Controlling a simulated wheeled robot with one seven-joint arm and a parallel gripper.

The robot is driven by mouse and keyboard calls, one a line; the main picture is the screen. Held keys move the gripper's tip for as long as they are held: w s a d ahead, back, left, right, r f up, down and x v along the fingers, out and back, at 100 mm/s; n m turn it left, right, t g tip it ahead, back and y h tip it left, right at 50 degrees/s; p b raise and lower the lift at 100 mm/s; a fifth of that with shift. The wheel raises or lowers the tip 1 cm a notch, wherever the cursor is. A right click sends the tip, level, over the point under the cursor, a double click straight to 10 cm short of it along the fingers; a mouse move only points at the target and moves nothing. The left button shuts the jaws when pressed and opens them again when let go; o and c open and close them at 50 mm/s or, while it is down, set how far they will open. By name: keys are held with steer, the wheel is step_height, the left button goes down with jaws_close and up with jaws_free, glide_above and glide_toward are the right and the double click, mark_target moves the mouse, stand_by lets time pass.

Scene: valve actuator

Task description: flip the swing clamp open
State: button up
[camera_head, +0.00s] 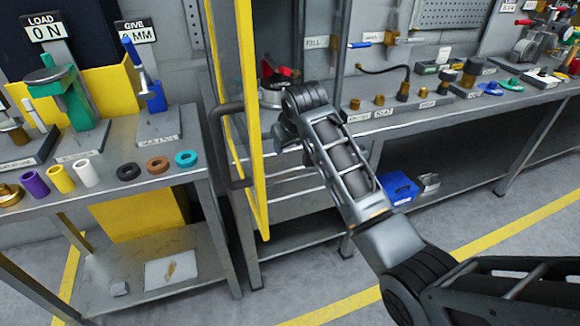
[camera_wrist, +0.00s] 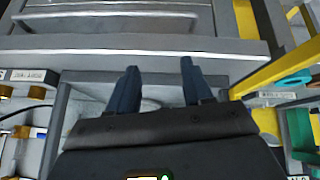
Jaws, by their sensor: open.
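My gripper (camera_wrist: 159,78) shows in the wrist view with its two dark fingers apart and nothing between them. Past the fingertips are grey metal edges and panels of the bench. In the head view my arm reaches to the bench just right of the yellow-framed door, and its wrist hides the gripper's fingers. I cannot clearly pick out the swing clamp. A grey round fixture (camera_head: 272,94) with a red part (camera_head: 284,72) sits behind the door frame, partly hidden by my wrist. I cannot tell whether it bears the clamp.
The yellow door frame (camera_head: 246,60) with a dark handle (camera_head: 219,146) stands open, close left of my wrist. The left bench holds a green press (camera_head: 66,98), a blue tool (camera_head: 155,98) and several rings. The right bench (camera_head: 500,97) holds brass parts and small fixtures.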

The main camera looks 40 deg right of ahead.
steer(key=shift+t, duration=0.3)
steer(key=shift+s+a+f, duration=0.6)
steer(key=shift+s+f, duration=0.1)
steer(key=shift+f, duration=0.2)
steer(key=shift+s+a+f, duration=0.6)
steer(key=shift+s+f, duration=0.05)
steer(key=shift+f, duration=0.25)
